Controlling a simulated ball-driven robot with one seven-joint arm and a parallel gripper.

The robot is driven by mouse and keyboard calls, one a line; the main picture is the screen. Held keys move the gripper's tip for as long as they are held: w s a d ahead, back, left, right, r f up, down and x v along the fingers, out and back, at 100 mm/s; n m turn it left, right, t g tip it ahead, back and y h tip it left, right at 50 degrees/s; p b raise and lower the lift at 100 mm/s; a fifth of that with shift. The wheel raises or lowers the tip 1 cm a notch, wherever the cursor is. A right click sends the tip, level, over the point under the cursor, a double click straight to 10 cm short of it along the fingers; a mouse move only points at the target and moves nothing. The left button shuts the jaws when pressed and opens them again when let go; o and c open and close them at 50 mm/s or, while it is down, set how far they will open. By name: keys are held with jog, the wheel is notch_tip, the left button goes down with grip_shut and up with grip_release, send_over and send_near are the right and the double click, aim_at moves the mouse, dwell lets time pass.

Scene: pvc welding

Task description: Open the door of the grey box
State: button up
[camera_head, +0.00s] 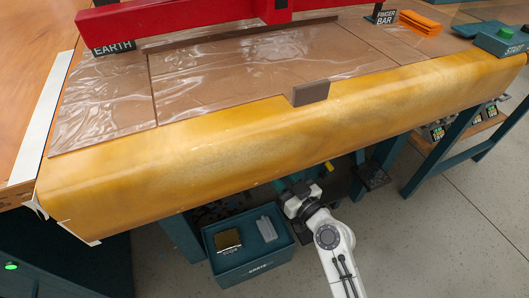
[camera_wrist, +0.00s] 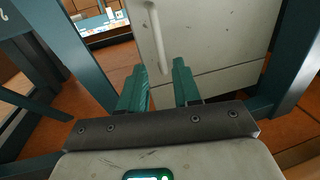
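In the wrist view a pale grey panel (camera_wrist: 205,45), which looks like the door of the grey box, fills the upper middle. It has scuff marks and a long whitish bar handle (camera_wrist: 156,38) near its left edge. The panel appears shut. In the head view my gripper (camera_head: 292,186) reaches under the table edge; the grey box is hidden there.
A worktable with a yellow rounded front edge (camera_head: 200,150) hangs over my arm. Teal table legs (camera_wrist: 70,55) flank the panel in the wrist view. A teal crate (camera_head: 262,266) with items inside stands on the floor left of my arm.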

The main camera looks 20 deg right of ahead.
jog(key=w, duration=0.2)
jog(key=w+a+p, duration=0.1)
jog(key=w, duration=0.5)
jog(key=shift+a, duration=0.3)
jog(key=shift+c, duration=0.2)
grip_shut()
